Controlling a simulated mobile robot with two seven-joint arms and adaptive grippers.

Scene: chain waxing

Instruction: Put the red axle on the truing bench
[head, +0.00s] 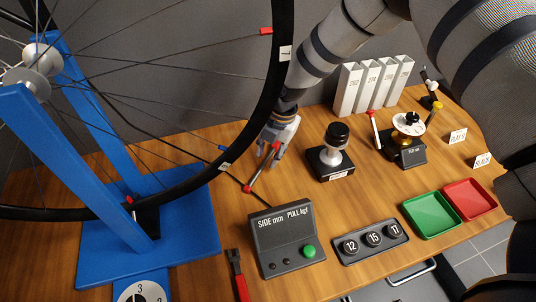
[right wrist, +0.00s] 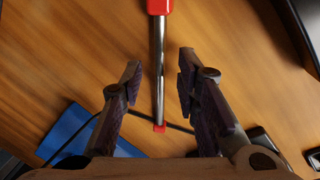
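A silver rod with red ends (head: 261,170), which looks like the red axle, lies near the middle of the wooden bench (head: 225,270). In the right wrist view its shaft (right wrist: 158,70) runs lengthwise between the fingers, with a thick red end at the top and a small red tip lower down. My right gripper (head: 269,153) reaches down over it from behind. Its fingers (right wrist: 157,85) are spread, with a visible gap on each side of the shaft. My left gripper is not in view.
A blue wheel stand (head: 195,225) with a spoked wheel fills the left. A black-knobbed post (head: 335,150) stands right of the axle. A grey gauge box (head: 282,235), numbered button panel (head: 372,243), and green (head: 432,214) and red trays (head: 470,199) sit in front. A black cable passes near the axle's tip.

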